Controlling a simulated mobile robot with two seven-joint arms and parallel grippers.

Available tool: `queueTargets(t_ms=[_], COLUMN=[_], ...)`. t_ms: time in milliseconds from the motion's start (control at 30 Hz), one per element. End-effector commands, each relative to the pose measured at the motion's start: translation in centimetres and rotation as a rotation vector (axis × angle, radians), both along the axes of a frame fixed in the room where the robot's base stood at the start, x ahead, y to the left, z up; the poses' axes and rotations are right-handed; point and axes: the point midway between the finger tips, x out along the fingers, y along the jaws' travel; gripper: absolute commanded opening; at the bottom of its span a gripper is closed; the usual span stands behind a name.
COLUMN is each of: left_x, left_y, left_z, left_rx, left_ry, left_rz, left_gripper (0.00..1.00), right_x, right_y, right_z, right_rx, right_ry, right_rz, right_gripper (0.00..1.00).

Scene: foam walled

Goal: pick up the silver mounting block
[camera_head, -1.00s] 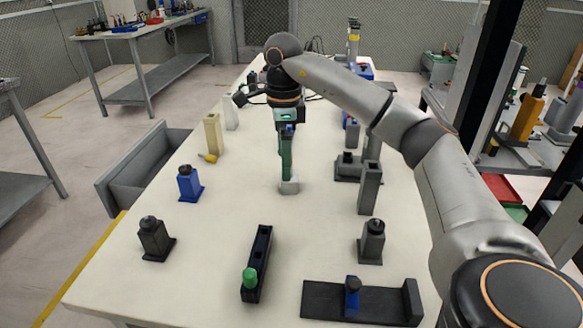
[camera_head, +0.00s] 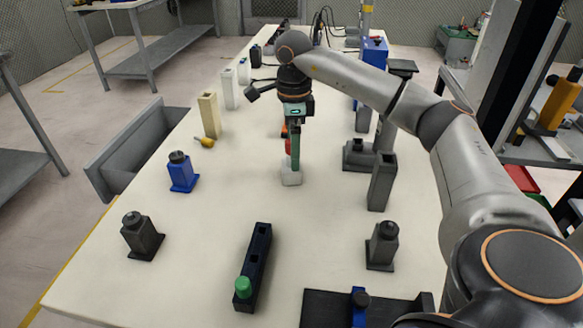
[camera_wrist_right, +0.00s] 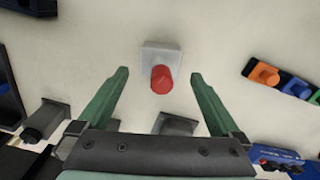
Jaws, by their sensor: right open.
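A small light-grey block (camera_head: 291,178), which looks like the silver mounting block, stands on the white table below my right gripper (camera_head: 294,160) in the head view. In the right wrist view a pale grey square block (camera_wrist_right: 161,55) carries a red cylinder (camera_wrist_right: 161,79); it seems to be the same block. My right gripper (camera_wrist_right: 159,75) is open, its green fingers on either side of the red cylinder and apart from it. In the head view one finger hides part of what is behind. My left gripper is not seen.
A grey pillar (camera_head: 381,183) and a dark grey block (camera_head: 382,246) stand to the right. A blue block (camera_head: 182,172), a dark block (camera_head: 141,237) and a cream pillar (camera_head: 209,115) stand to the left. A black rail (camera_head: 255,265) with a green peg lies in front. Bare table surrounds the light-grey block.

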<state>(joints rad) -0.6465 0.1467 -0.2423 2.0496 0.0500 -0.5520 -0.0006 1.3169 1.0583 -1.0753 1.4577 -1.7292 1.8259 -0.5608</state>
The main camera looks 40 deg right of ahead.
Motion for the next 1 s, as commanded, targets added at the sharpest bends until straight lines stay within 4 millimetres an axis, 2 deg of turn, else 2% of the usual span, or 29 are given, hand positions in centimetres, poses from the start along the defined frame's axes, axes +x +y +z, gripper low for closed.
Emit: queueTargets(t_ms=[167,467,767,1000], left_x=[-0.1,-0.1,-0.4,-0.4], left_y=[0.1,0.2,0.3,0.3], left_z=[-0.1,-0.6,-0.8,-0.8], left_rx=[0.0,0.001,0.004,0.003], left_ry=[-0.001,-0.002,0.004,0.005], left_rz=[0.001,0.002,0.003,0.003], left_gripper=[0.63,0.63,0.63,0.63], right_x=[0.0,0.2,0.2,0.2], right_y=[0.0,0.4,0.4,0.4], right_z=[-1.4,-5.5,-5.9,-5.9], right_rx=[-0.001,0.0,0.0,0.0], right_ry=[0.002,0.001,0.0,0.0], right_rz=[0.0,0.0,0.0,0.0], right_gripper=[1.0,1.0,1.0,0.74])
